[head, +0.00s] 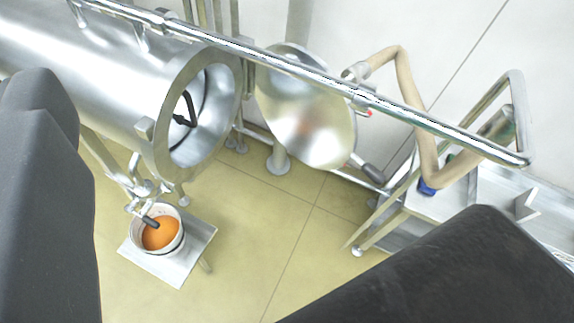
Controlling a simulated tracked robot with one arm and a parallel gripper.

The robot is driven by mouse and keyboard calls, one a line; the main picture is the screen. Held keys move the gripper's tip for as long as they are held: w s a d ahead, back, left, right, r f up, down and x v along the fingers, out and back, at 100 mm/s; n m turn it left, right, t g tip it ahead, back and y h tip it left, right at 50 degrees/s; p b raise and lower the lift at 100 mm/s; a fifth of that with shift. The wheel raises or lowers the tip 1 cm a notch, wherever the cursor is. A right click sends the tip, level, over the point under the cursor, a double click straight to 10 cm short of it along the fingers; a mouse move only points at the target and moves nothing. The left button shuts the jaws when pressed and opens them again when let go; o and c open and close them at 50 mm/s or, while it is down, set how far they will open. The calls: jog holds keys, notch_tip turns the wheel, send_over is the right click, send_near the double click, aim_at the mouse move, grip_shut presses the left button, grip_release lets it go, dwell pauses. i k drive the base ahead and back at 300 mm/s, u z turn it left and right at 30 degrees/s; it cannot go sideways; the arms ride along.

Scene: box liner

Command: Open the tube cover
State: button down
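The steel tube (100,75) lies across the upper left of the head view, its round mouth facing right. The mouth is uncovered, and a dark bent part (187,112) shows inside. The round, shiny tube cover (310,118) hangs to the right of the mouth, swung away from it. A handle with a dark grip (373,173) sticks out at the cover's lower right. My gripper (265,170) shows as two dark fingers, one at the left edge and one at the lower right. They are wide apart, with nothing held between them, and appear nearer than the tube and cover.
A steel rail (300,72) crosses above the tube and cover. A beige hose (408,90) hangs at the right over a steel bench (430,205). A white bucket with orange contents (161,233) stands on a small plate below the tube. Tiled floor (280,225) lies open between.

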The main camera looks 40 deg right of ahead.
aim_at(318, 127)
jog(key=u, duration=0.5)
jog(key=k, duration=1)
jog(key=z, duration=1.1)
jog(key=i, duration=1)
jog(key=u, duration=0.05)
